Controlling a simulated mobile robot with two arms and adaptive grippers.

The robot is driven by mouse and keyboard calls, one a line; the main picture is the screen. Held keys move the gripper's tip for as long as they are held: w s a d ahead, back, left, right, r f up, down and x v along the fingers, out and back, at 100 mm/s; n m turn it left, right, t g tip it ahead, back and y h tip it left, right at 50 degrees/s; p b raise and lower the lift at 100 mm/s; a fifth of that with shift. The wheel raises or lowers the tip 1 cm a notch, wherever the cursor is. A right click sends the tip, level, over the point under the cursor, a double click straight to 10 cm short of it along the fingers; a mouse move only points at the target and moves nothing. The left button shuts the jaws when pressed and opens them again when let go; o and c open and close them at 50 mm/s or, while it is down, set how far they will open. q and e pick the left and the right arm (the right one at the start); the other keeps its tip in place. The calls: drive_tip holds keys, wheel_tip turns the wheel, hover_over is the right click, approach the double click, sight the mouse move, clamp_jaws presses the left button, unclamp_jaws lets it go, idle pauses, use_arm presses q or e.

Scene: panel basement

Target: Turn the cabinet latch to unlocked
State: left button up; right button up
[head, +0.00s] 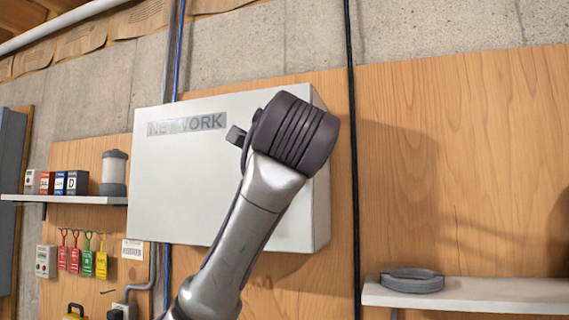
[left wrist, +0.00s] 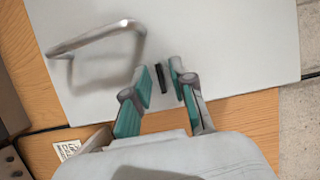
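The cabinet (head: 165,185) is a white wall box marked NETWORK in the head view. My arm crosses its right part and hides the latch and handle there. In the left wrist view, the white door (left wrist: 235,45) fills the upper part. A small dark upright bar, which looks like the latch (left wrist: 162,78), is on the door. My left gripper (left wrist: 161,76), with teal finger pads, is open, one finger on each side of the bar. Small gaps show on both sides; contact is not clear. A bent metal handle (left wrist: 100,36) is to the left. My right gripper is not in view.
A shelf (head: 90,199) with small boxes and a grey canister (head: 114,172) is left of the cabinet. Coloured tags (head: 86,262) hang below it. A right shelf (head: 500,293) holds a dark grey ring-shaped object (head: 411,280). A black cable (head: 353,150) runs beside the cabinet.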

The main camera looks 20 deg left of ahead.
use_arm(q)
drive_tip(key=shift+s, duration=0.1)
drive_tip(key=v, duration=1.1)
drive_tip(key=shift+s, duration=0.4)
